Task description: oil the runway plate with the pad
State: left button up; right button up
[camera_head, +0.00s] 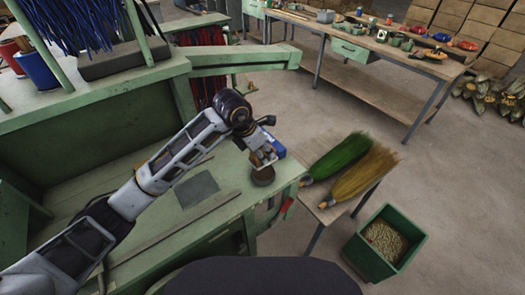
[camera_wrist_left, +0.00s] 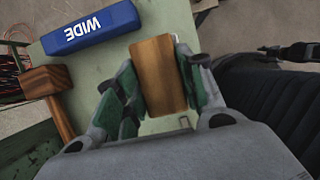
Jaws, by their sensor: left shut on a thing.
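My left gripper (camera_head: 262,163) is over the right end of the green bench. It is shut on a brown wooden-backed pad (camera_wrist_left: 158,75), which sits between its fingers in the left wrist view. The pad's brown lower part (camera_head: 263,176) shows under the fingers in the head view, low over the bench; I cannot tell if it touches. A flat dark grey plate (camera_head: 197,189), which looks like the runway plate, lies on the bench top to the left of the gripper. My right gripper is not in view.
A blue block marked WIDE (camera_wrist_left: 92,30) lies near the gripper, with a wooden mallet-like tool (camera_wrist_left: 47,82) beside it. A long bar (camera_head: 175,230) lies along the bench front.

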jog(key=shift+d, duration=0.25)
pick_arm(q)
jog(key=shift+f, duration=0.15)
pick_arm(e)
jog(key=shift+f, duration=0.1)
pick_arm(q)
jog(key=shift+f, duration=0.15)
jog(key=shift+f+b, duration=0.95)
jog(key=shift+f, duration=0.75)
jog(key=shift+f+b, duration=0.3)
jog(key=shift+f, duration=0.65)
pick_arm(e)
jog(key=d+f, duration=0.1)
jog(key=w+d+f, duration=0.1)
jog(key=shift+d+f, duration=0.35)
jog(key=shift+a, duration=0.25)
pick_arm(q)
jog(key=shift+f+b, duration=0.2)
jog(key=shift+b, duration=0.1)
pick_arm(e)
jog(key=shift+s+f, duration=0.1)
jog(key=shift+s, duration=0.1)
